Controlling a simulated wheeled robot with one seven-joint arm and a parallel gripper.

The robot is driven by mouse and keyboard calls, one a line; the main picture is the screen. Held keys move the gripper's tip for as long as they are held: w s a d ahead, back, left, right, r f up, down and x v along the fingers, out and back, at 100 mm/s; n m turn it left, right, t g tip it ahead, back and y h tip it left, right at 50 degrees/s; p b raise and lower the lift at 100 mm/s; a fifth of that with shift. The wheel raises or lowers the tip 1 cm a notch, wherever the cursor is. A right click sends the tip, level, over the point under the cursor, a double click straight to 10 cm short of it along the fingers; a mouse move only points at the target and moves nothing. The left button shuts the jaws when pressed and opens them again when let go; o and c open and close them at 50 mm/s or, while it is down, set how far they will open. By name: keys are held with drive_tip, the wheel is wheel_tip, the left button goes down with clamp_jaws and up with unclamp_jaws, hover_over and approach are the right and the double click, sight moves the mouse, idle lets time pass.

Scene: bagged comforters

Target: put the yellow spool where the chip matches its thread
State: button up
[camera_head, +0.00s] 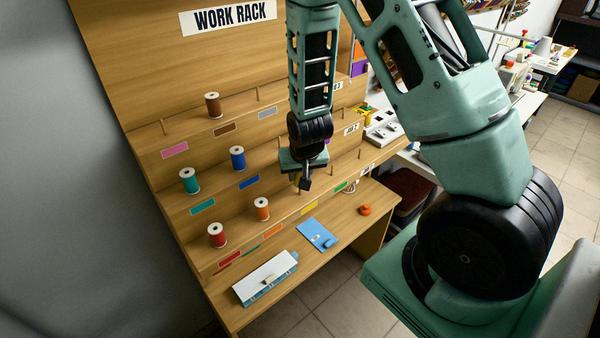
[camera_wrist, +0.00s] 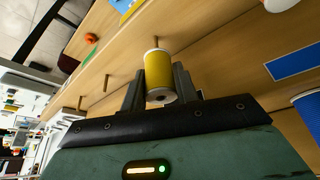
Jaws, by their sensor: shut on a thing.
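My gripper (camera_head: 304,184) is shut on the yellow spool (camera_wrist: 158,75), which sits between its two fingers in the wrist view. In the head view the gripper and wrist hide nearly all of the spool. The gripper is over the lowest tier of the work rack, to the right of the orange spool (camera_head: 261,208).
Brown (camera_head: 213,105), blue (camera_head: 237,157), teal (camera_head: 189,180) and red (camera_head: 217,234) spools stand on the tiers. A green chip (camera_head: 340,187) is right of the yellow one. A white-topped box (camera_head: 265,278), a blue clipboard-like item (camera_head: 317,235) and an orange object (camera_head: 365,210) lie on the counter.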

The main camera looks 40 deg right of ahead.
drive_tip(key=shift+f+b, duration=1.6)
drive_tip(key=shift+f, duration=0.35)
idle(0.7)
drive_tip(key=o, duration=1.7)
drive_tip(key=shift+c, duration=0.2)
drive_tip(key=shift+r, duration=0.1)
drive_tip(key=d+p+v, duration=0.1)
drive_tip(key=p+v, duration=0.4)
drive_tip(key=v, duration=0.1)
drive_tip(key=shift+w+a+r, duration=0.15)
drive_tip(key=shift+a+r, duration=0.3)
drive_tip(key=shift+r, duration=0.1)
